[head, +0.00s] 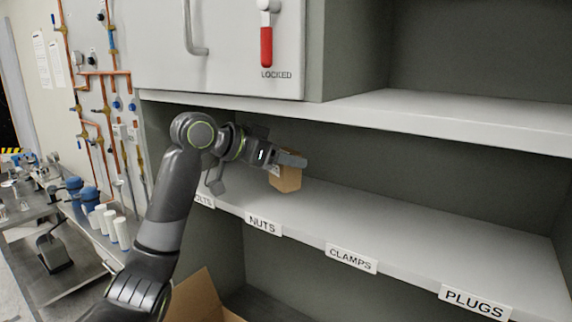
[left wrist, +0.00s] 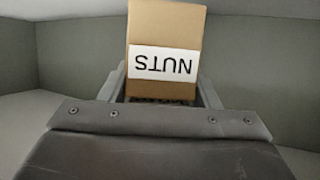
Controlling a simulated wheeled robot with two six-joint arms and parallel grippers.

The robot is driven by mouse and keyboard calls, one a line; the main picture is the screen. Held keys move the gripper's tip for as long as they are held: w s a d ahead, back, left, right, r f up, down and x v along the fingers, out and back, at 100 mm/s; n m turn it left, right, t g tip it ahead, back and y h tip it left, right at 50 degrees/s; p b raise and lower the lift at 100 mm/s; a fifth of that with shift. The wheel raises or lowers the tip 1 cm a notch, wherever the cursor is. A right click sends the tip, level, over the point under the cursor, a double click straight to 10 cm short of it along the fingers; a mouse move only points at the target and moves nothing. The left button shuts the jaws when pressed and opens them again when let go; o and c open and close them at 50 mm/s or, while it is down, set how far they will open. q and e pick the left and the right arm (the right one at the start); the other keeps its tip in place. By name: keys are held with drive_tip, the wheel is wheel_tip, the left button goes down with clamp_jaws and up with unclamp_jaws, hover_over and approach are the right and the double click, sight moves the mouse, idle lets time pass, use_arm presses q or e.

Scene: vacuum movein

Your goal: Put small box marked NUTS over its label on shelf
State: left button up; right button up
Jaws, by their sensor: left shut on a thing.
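A small brown box (head: 286,179) is held in my left gripper (head: 288,160) inside the middle shelf bay in the head view. In the left wrist view the box (left wrist: 166,28) shows a white label reading NUTS, upside down in that picture. My left gripper is shut on the box. The NUTS shelf label (head: 263,223) is on the front edge of the shelf (head: 400,235), below and slightly left of the box. I cannot tell whether the box touches the shelf. My right gripper is not in view.
The shelf edge also carries a partly hidden label ending in OLTS (head: 205,201), CLAMPS (head: 351,259) and PLUGS (head: 474,302). The shelf surface to the right is clear. A cabinet door (head: 225,60) and an upper shelf (head: 440,115) overhang it. An open cardboard box (head: 200,298) is below.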

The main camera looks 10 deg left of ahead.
sight(274, 171)
use_arm(q)
drive_tip(key=shift+w+d+f+p, duration=0.15)
drive_tip(key=shift+f+p, duration=0.1)
drive_tip(key=shift+p, duration=0.1)
drive_tip(key=shift+f+p, duration=0.7)
drive_tip(key=shift+f, duration=0.75)
drive_tip(key=shift+f, duration=0.2)
drive_tip(key=o, duration=1.1)
